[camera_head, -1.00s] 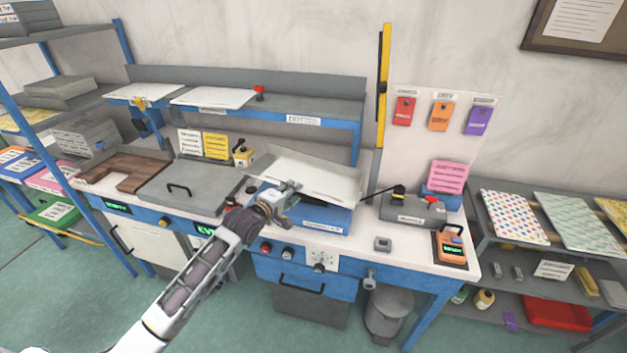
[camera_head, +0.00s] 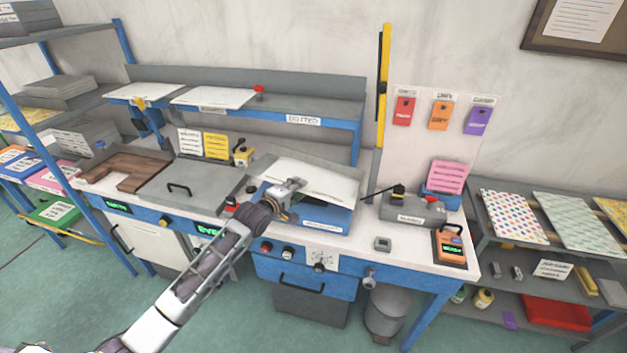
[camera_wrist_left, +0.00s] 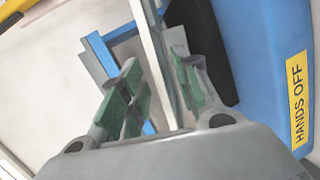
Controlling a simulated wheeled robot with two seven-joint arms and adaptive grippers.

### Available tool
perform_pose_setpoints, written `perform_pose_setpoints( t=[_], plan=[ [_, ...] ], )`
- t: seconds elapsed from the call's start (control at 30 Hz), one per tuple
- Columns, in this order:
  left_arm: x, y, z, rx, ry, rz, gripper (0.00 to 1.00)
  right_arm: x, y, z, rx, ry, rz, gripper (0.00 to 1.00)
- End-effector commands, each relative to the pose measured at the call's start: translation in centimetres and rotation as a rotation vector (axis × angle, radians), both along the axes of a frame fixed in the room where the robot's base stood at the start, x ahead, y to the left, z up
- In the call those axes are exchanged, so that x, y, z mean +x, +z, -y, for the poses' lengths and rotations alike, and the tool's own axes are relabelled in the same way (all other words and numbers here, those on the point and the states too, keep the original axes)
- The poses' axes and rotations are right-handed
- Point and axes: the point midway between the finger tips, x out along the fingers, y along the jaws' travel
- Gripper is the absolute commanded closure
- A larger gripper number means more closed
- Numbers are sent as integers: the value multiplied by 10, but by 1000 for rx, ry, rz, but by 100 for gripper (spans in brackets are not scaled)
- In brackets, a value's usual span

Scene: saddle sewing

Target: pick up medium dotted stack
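A white sheet stack (camera_head: 318,180) lies sloped over the blue saddle machine (camera_head: 312,212) at the middle of the bench. I cannot make out dots on it. My left gripper (camera_head: 294,188) is at the stack's front left edge. In the left wrist view, its green-padded fingers (camera_wrist_left: 160,95) are apart, one on each side of a thin pale edge (camera_wrist_left: 150,40), with narrow gaps showing. Two more white stacks lie on the upper shelf, one at left (camera_head: 140,92) and one beside it (camera_head: 212,97). My right gripper is not in view.
A grey lidded box (camera_head: 190,188) stands left of the machine and a grey stapler-like device (camera_head: 412,210) right of it. A dotted colored sheet (camera_head: 513,215) lies on the right rack. A yellow "HANDS OFF" label (camera_wrist_left: 298,98) is on the blue machine.

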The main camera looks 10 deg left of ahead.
Motion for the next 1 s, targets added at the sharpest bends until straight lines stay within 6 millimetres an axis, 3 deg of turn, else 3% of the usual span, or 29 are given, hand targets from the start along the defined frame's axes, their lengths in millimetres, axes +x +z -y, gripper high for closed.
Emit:
perform_pose_setpoints(
  t=[0.6, 1.0],
  plan=[
    [41, -12, 8, 1, 0, 0, 68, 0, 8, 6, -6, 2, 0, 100],
    [45, -13, 10, 0, 0, 1, 68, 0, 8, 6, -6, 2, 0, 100]
  ],
)
